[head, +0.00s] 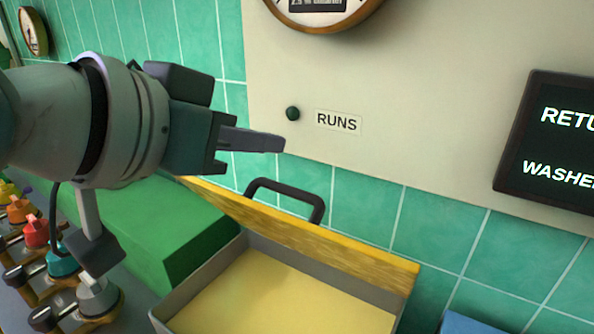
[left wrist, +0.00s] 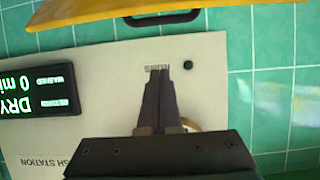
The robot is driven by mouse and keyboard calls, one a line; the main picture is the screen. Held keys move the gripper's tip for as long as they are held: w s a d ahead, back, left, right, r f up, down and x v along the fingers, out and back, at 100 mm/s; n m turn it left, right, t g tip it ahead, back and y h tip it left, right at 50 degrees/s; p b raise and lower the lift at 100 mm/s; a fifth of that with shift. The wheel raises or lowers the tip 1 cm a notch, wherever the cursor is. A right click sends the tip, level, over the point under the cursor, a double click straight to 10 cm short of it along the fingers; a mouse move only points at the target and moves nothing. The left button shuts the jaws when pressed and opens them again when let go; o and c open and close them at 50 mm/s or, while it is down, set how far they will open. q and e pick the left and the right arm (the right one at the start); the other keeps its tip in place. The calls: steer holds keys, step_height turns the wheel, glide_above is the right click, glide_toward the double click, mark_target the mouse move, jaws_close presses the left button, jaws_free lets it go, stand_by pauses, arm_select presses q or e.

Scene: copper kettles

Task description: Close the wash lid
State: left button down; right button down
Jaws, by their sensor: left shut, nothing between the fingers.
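The wash lid (head: 350,248) is a yellow panel standing raised along the back edge of a grey open box (head: 262,243). A dark bar handle (head: 285,187) sticks up behind the lid's top edge. The box shows a flat yellow surface inside. My left gripper (head: 282,143) is shut and empty, above the lid and handle, apart from both, in front of the pale wall panel. In the left wrist view, the fingertips (left wrist: 158,72) point toward the lid (left wrist: 100,10) and its handle (left wrist: 162,18) at the top. My right gripper is not in view.
A green block (head: 150,235) stands left of the box, with coloured valve knobs (head: 35,232) farther left. The pale panel (head: 420,110) carries a dark knob (head: 292,113), a "RUNS" label (head: 339,122), a dark display (head: 550,150) and a gauge (head: 322,12). A blue thing (head: 470,325) sits lower right.

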arm_select(q)
glide_above(291, 191)
steer(key=w+d, duration=0.1)
steer(key=w, duration=0.1)
step_height(291, 191, down, 3)
steer(key=s+f, duration=0.1)
steer(key=s+a+f+p, duration=0.1)
steer(key=shift+f, duration=0.4)
steer(key=shift+s+a+f, duration=0.1)
steer(key=shift+s+f, duration=0.15)
steer(key=shift+f, duration=0.05)
steer(key=shift+f, duration=0.1)
